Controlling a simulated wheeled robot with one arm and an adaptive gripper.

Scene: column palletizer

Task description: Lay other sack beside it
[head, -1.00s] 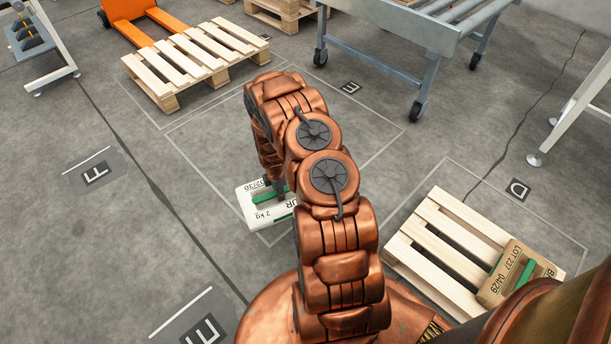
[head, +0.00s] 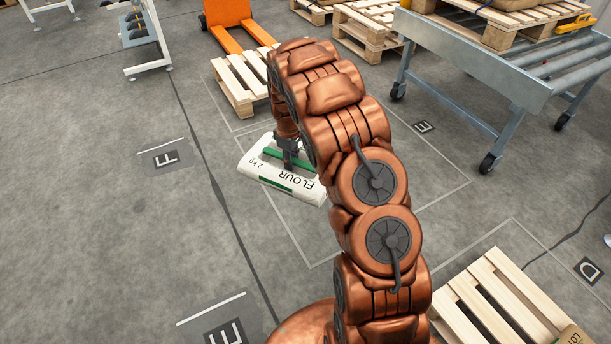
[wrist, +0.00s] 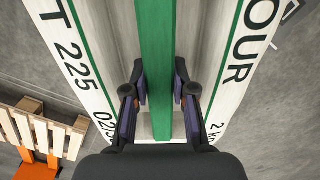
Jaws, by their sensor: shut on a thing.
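A white flour sack (head: 303,188) with green bands and black lettering hangs from my gripper (head: 288,158), left of my arm in the head view. The gripper is shut on the raised green strip along the sack's middle. In the wrist view, the fingers of my gripper (wrist: 160,100) press on both sides of the strip (wrist: 156,55), and the white sack (wrist: 228,50) spreads out on either side. The sack appears to be above the floor.
A wooden pallet (head: 233,86) stands in front of an orange pallet jack (head: 229,14), partly behind my arm. A roller conveyor (head: 480,75) stands at the upper right. Marked floor (head: 310,238) around the sack is clear.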

